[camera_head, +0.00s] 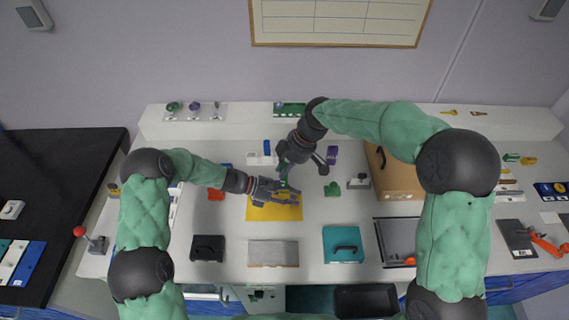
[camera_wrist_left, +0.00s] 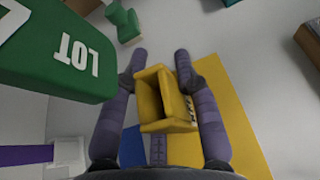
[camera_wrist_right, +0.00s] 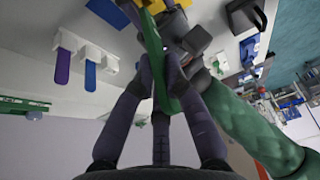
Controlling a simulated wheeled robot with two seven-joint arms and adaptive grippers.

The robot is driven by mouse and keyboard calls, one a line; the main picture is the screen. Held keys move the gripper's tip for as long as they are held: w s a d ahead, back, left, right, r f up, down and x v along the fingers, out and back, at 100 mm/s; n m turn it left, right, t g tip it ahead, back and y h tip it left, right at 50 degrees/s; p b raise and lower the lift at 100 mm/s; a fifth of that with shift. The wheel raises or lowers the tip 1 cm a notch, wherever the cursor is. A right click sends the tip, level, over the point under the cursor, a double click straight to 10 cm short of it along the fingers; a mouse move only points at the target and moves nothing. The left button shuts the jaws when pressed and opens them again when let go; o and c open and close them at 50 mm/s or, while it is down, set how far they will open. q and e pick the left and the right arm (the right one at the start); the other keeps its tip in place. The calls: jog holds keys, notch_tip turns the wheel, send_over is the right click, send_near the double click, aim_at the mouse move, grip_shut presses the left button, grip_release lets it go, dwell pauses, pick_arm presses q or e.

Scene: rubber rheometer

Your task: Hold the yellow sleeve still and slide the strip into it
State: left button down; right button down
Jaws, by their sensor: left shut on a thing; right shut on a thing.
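The yellow sleeve (camera_wrist_left: 150,102), a small hollow box with its open mouth showing, sits between the fingers of my left gripper (camera_wrist_left: 163,55) in the left wrist view. My left gripper (camera_head: 294,194) is shut on it, over the yellow mat (camera_head: 260,213) in the head view. My right gripper (camera_wrist_right: 162,62) is shut on the green strip (camera_wrist_right: 173,100). In the head view the strip (camera_head: 284,181) shows small below my right gripper (camera_head: 286,172).
A green block (camera_head: 332,189) and a cardboard box (camera_head: 396,178) stand to the right. A black-handled case (camera_head: 207,248), a grey-white block (camera_head: 273,253) and a teal case (camera_head: 343,244) line the front. A holder with a blue piece (camera_head: 266,148) lies behind the mat.

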aim_at(284, 180)
jog(key=shift+f, duration=0.3)
dwell(0.4)
jog(key=shift+f, duration=2.3)
jog(key=shift+f, duration=1.5)
jog(key=c, duration=1.2)
grip_release()
jog(key=shift+v, duration=4.05)
pick_arm(q)
jog(key=c, duration=0.9)
grip_release()
jog(key=shift+o, duration=0.2)
